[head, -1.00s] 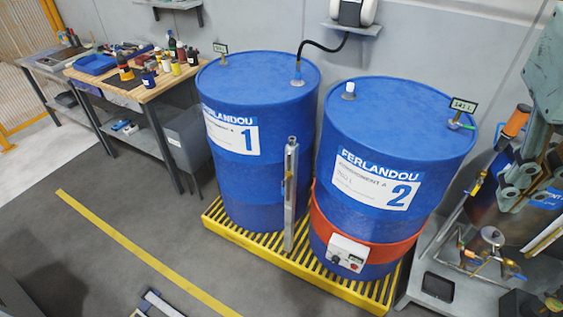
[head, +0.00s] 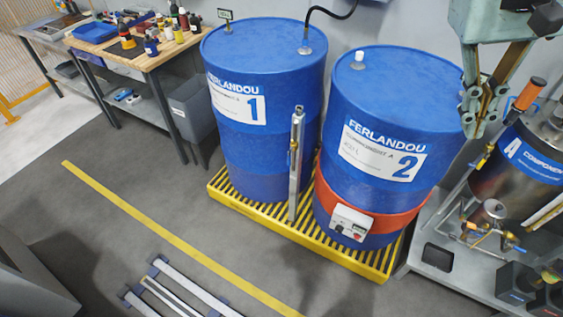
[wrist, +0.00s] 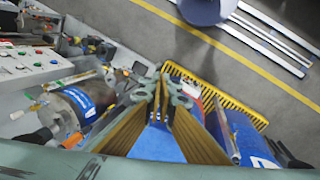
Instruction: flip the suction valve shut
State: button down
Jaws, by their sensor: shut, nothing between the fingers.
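My gripper (head: 480,122) hangs at the upper right of the head view, in front of the right edge of drum 2 (head: 392,95). Its fingers are together and empty; they also show in the wrist view (wrist: 164,92). Several small valves and fittings (head: 490,228) with yellow and blue handles sit below the steel component A tank (head: 505,178), right of the gripper. A yellow-handled lever (head: 485,158) is beside that tank. I cannot tell which valve is the suction valve. The tank also shows at the left of the wrist view (wrist: 72,108). The gripper appears to touch none of them.
Drum 1 (head: 262,160) and drum 2 stand on a yellow grate (head: 218,186), with an upright silver tube (head: 297,170) before them. A workbench (head: 150,58) with bottles is at the left. The grey floor in front is mostly clear, apart from rails (head: 185,285).

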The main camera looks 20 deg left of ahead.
jog(key=w+a+f+n+h, duration=0.15)
jog(key=w+a+f, duration=0.3)
jog(key=w, duration=0.45)
jog(key=n+t+h+b, duration=0.35)
jog(key=t+h, duration=0.25)
jog(key=h, duration=0.3)
send_over(289, 158)
jog(key=s+a+p, duration=0.1)
jog(key=s+a, duration=0.1)
notch_tip(289, 158, down, 34)
jog(key=s+a+f+n+t, duration=0.1)
jog(key=s+a+f+t, duration=0.2)
jog(key=a+f, duration=0.3)
jog(key=s+a+f+n+t, duration=0.1)
jog(key=s+a+f+t, duration=0.2)
jog(key=a+f, duration=0.4)
notch_tip(289, 158, down, 3)
jog(key=shift+f+b, duration=0.15)
jog(key=shift+b, duration=0.25)
jog(key=shift+w+y, duration=0.1)
jog(key=shift+y, duration=0.15)
jog(key=s+d+b+x, duration=0.1)
jog(key=s+d+x, duration=0.1)
jog(key=x, duration=1)
jog(key=shift+w+d, duration=0.2)
